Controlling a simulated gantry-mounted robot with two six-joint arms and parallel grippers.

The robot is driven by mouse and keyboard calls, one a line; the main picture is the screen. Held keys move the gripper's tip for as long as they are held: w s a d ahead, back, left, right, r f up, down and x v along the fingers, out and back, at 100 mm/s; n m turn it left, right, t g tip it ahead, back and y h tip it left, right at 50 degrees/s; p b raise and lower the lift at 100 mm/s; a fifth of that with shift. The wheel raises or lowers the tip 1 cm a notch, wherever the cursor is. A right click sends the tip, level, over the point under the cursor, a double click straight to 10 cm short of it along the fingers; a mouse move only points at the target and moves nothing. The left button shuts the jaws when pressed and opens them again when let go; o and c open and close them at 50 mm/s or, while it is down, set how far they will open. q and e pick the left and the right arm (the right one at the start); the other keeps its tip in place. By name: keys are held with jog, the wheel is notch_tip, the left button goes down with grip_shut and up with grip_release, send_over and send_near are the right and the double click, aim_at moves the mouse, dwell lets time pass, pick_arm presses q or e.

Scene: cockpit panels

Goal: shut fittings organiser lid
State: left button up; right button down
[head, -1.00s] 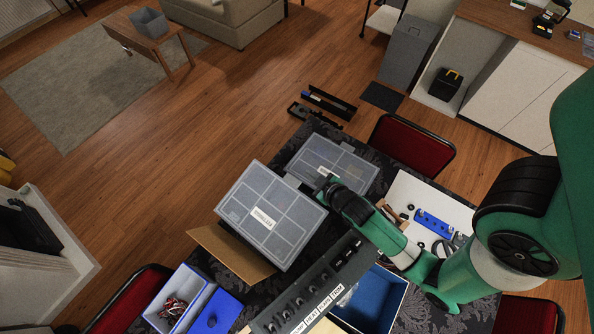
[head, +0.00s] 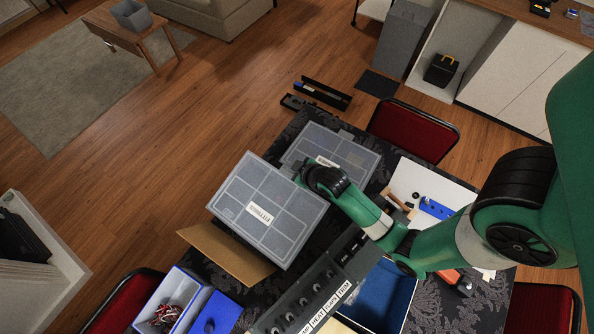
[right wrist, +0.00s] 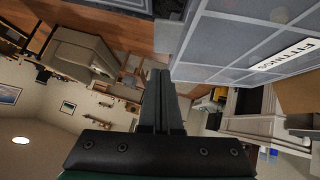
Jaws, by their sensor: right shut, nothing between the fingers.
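The fittings organiser's grey translucent lid (head: 250,193) stands raised and tilted over the table, with a white FITTINGS label (head: 260,215) on it. The lid also fills the upper right of the right wrist view (right wrist: 232,62). The organiser's base is hidden beneath it in the head view. My right gripper (right wrist: 160,78) is shut and empty. Its fingertips are beside the lid's edge, and I cannot tell whether they touch it. My left gripper is not in view.
A second grey organiser (head: 345,153) lies behind the lid. A cardboard piece (head: 226,254) is at its left, and a black labelled rack (head: 318,290) is in front. A blue-lined box (head: 385,297) and a white sheet with tools (head: 408,180) lie to the right.

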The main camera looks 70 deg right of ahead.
jog(key=shift+s+d+f, duration=0.1)
jog(key=shift+s+f, duration=0.1)
jog(key=shift+f, duration=0.8)
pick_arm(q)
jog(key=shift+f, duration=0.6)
pick_arm(e)
jog(key=shift+s+d+f, duration=0.1)
jog(key=shift+d+f, duration=0.05)
jog(key=shift+f, duration=0.4)
pick_arm(q)
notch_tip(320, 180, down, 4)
jog(key=b, duration=0.4)
pick_arm(e)
notch_tip(320, 180, down, 6)
jog(key=d, duration=0.2)
jog(key=r+p, duration=0.4)
jog(key=shift+s+a+r+p, duration=0.2)
jog(key=shift+a+r+p, duration=0.1)
jog(key=shift+r+p, duration=0.1)
pick_arm(q)
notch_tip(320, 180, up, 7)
jog(key=p, duration=0.1)
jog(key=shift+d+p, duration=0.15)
jog(key=shift+p, duration=0.25)
pick_arm(e)
jog(key=s+d+v, duration=0.1)
jog(key=v, duration=0.8)
